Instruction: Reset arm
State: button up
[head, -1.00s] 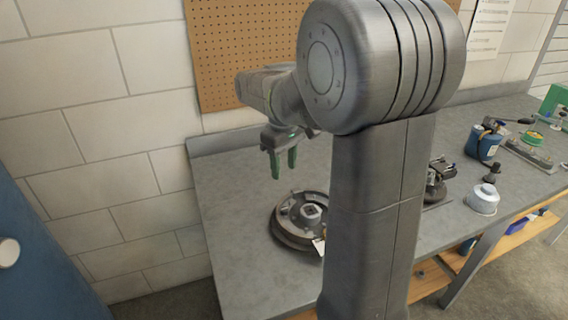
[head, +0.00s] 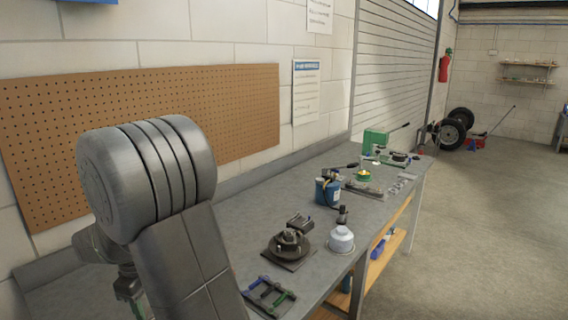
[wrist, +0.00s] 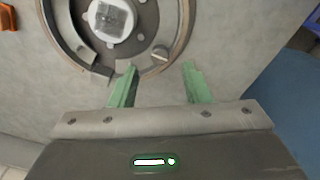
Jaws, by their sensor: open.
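My gripper (wrist: 160,85) is open in the wrist view, its two green fingers apart with nothing between them. A round metal brake drum assembly (wrist: 172,58) with a pale square hub lies on the bench just beyond the fingertips. The left fingertip overlaps its rim in the picture; I cannot tell whether they touch. In the head view my gripper (head: 130,288) is low at the left, partly hidden by my own arm, and the drum assembly is out of sight.
The grey workbench (head: 235,245) runs along the wall. On it are a green-and-blue tool (head: 268,295), a dark hub on a plate (head: 290,247), a white canister (head: 341,240), a blue container (head: 327,191) and a green box (head: 375,142). The floor (head: 480,230) at right is clear.

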notch_tip(320, 180, down, 4)
jog(key=shift+f, duration=0.25)
jog(key=shift+r, duration=0.15)
